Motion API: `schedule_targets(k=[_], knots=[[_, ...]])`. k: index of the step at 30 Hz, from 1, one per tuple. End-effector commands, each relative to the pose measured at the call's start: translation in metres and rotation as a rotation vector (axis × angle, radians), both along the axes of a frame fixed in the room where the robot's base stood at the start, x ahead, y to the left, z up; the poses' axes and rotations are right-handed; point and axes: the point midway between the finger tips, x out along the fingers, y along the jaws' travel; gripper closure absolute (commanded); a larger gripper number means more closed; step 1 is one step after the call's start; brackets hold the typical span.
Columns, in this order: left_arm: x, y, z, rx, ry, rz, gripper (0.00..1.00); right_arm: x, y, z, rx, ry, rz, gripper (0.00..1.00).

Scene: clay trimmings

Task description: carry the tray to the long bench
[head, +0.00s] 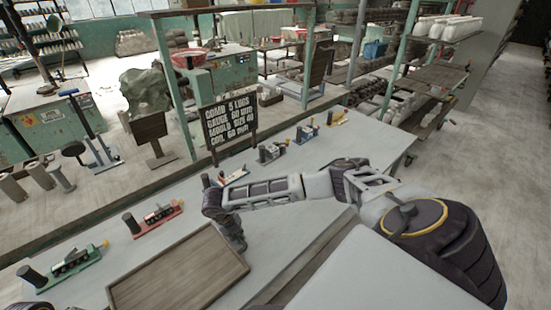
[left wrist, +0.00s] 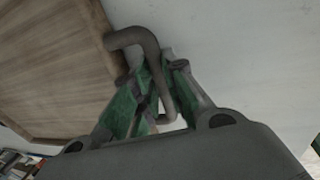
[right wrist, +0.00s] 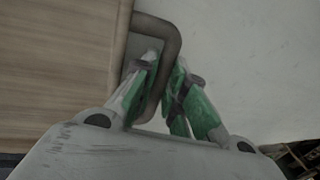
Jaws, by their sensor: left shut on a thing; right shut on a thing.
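The tray (head: 180,272) is a brown wooden rectangle with a raised rim, at the bottom left of the head view, over the grey long bench (head: 310,180). I cannot tell whether it touches the bench top. My right gripper (head: 236,242) is at the tray's right end. In the right wrist view my right gripper (right wrist: 163,68) is shut on a dark bent handle (right wrist: 165,30) of the tray. In the left wrist view my left gripper (left wrist: 158,80) is shut on the other handle (left wrist: 133,36). The left gripper is outside the head view.
Several small tool stands line the bench's far side, among them a red one (head: 155,219) and a green one (head: 65,264). A black sign (head: 230,122) stands behind them. A green-framed shelf (head: 425,80) is at the right. Floor (head: 480,160) is clear at the right.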

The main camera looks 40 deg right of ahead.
Motion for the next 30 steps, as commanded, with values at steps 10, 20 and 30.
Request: schedule_targets(k=[10, 20, 30], knots=[[0.0, 0.0, -0.0049, 0.0, 0.0, 0.0, 0.78, 0.0, 0.0, -0.0048, 0.0, 0.0, 0.0, 0.78], [0.0, -0.0001, -0.0047, 0.0, 0.0, 0.0, 0.65, -0.0001, 0.0002, -0.0047, 0.0, 0.0, 0.0, 0.65], [0.0005, 0.0017, 0.0044, -0.001, -0.001, 0.0, 0.65, -0.0003, 0.0005, -0.005, 0.001, 0.0, 0.001, 0.65]])
